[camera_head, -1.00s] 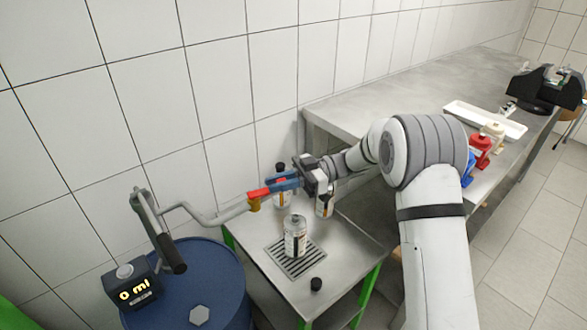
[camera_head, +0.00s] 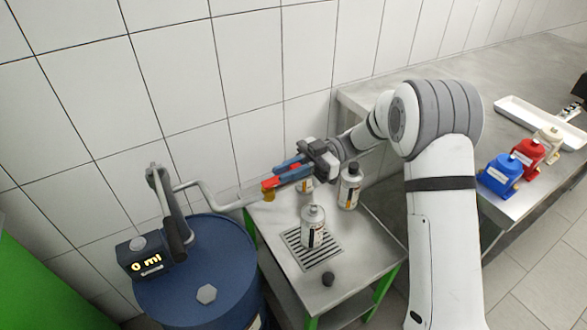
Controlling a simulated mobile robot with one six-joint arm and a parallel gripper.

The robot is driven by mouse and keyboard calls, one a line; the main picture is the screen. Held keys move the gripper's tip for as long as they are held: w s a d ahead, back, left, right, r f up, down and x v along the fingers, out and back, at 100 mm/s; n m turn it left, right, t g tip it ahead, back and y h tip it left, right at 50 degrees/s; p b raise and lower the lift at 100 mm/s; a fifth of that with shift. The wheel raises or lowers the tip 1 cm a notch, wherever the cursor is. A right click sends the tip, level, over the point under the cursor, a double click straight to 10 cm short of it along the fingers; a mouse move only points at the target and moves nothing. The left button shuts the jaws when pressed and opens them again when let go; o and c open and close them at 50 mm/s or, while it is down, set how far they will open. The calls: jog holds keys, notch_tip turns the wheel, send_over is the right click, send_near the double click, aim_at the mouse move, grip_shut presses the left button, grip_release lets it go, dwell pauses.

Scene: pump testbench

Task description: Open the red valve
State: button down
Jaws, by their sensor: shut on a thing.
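The red valve (camera_head: 268,184) sits at the outlet end of the grey pipe (camera_head: 207,194), just above a brass-coloured nozzle (camera_head: 268,195). My gripper (camera_head: 284,173), with blue fingers, reaches in from the right and is shut on the red valve's handle. The fingers hide much of the handle, so its exact angle is hard to tell. The pipe comes from a hand pump (camera_head: 165,205) on a blue drum (camera_head: 190,290). The display (camera_head: 146,264) reads 0 ml. An uncapped bottle (camera_head: 313,230) stands upright on the drain grate (camera_head: 313,256), below and right of the nozzle.
A black cap (camera_head: 328,279) lies on the small metal table (camera_head: 365,245). A capped bottle (camera_head: 349,187) stands behind, and another is partly hidden by my gripper. A workbench (camera_head: 400,85) at right holds blue (camera_head: 500,173), red (camera_head: 527,155) and cream (camera_head: 549,140) containers and a white tray (camera_head: 537,120).

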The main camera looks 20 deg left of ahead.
jog(key=c, duration=1.4)
grip_release()
jog(key=shift+w, duration=0.1)
jog(key=shift+o, duration=0.2)
jog(key=v, duration=0.8)
